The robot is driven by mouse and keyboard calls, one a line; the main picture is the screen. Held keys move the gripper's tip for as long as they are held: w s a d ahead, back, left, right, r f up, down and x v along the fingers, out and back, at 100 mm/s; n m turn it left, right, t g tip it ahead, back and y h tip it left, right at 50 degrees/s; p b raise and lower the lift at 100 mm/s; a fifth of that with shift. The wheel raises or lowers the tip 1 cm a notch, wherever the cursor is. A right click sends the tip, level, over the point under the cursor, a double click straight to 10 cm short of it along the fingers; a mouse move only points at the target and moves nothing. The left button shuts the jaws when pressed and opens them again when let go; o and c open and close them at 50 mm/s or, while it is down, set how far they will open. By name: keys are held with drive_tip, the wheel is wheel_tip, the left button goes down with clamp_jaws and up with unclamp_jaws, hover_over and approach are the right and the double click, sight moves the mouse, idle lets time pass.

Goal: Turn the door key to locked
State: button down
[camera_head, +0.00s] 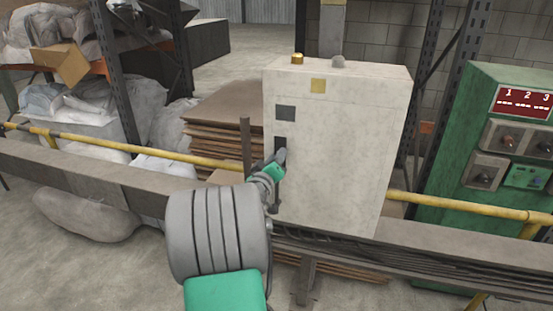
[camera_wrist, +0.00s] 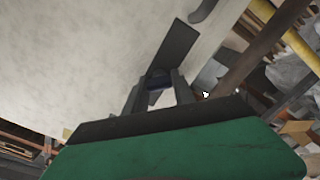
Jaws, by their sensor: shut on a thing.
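A pale grey cabinet (camera_head: 335,150) stands in the middle of the head view, with a dark lock plate (camera_head: 280,146) low on the left side of its front. My gripper (camera_head: 279,160) is at this plate. In the wrist view my gripper's two fingers (camera_wrist: 158,88) are shut on a small dark, bluish piece (camera_wrist: 158,82), which seems to be the door key, in front of the dark plate (camera_wrist: 177,52). The key is mostly hidden by the fingers, and its turn angle cannot be told. The cabinet door looks closed.
A yellow rail (camera_head: 190,158) and a grey beam (camera_head: 110,180) run past the cabinet at both sides. A green control panel (camera_head: 500,150) stands at the right. Stacked brown boards (camera_head: 215,120) and shelves with sacks are behind at the left.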

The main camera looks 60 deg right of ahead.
drive_tip(key=n+p, duration=0.1)
drive_tip(key=n, duration=0.4)
drive_tip(key=shift+n, duration=0.3)
drive_tip(key=shift+f+n+p, duration=0.15)
drive_tip(key=shift+n+p, duration=0.9)
drive_tip(key=shift+n, duration=0.95)
drive_tip(key=c, duration=1)
unclamp_jaws()
drive_tip(key=shift+c, duration=0.2)
drive_tip(key=s+a+b, duration=0.1)
drive_tip(key=a, duration=0.6)
drive_tip(key=shift+a+b, duration=0.3)
drive_tip(key=shift+a, duration=0.1)
